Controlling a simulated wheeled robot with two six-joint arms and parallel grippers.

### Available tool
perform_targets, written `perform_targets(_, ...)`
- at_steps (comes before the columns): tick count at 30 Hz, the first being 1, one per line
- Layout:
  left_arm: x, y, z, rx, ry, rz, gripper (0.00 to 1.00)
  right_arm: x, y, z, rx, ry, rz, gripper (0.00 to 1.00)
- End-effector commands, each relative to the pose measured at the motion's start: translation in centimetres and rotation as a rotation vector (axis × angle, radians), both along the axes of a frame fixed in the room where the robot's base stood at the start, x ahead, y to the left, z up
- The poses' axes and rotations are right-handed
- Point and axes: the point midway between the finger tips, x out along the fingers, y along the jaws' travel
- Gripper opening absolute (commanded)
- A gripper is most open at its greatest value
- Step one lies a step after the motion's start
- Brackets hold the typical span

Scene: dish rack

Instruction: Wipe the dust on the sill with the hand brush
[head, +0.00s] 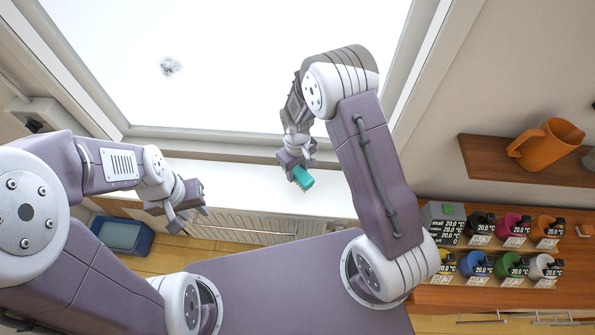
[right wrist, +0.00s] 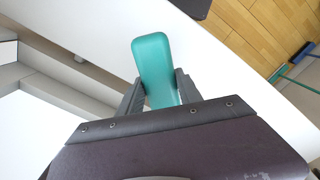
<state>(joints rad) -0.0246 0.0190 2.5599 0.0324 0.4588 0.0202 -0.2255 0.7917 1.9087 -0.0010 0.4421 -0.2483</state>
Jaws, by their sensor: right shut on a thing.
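The hand brush (head: 303,179) is teal. My right gripper (head: 298,168) is shut on it and holds it over the white sill (head: 245,186) below the window. In the right wrist view the brush's rounded teal body (right wrist: 153,62) shows between the two dark fingers (right wrist: 158,92); its bristles are hidden there. I cannot tell whether the brush touches the sill. I cannot make out dust on the sill. My left gripper (head: 190,210) is empty, its fingers apart, in front of the sill's left part.
A grey smudge (head: 171,66) is on the window pane. A blue bin (head: 122,236) stands on the floor at left. At right, a shelf (head: 490,160) bears an orange jug (head: 545,144). Below it, a wooden counter (head: 500,292) bears several coloured containers. A radiator (head: 240,222) is under the sill.

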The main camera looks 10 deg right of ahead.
Motion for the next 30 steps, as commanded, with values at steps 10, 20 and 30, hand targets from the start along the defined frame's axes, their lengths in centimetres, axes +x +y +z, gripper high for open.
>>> perform_targets(10, 0.0, 0.0, 2.2, 0.000, 0.000, 0.000, 0.35, 0.2, 0.0, 2.7, 0.000, -0.001, -0.002, 0.04)
perform_targets(20, 0.0, 0.0, 2.1, 0.000, 0.000, 0.000, 0.35, 0.2, 0.0, 2.6, 0.000, -0.001, -0.002, 0.04)
perform_targets(30, 0.0, 0.0, 2.1, 0.000, 0.000, 0.000, 0.35, 0.5, 0.1, 2.6, 0.003, -0.013, -0.057, 0.04)
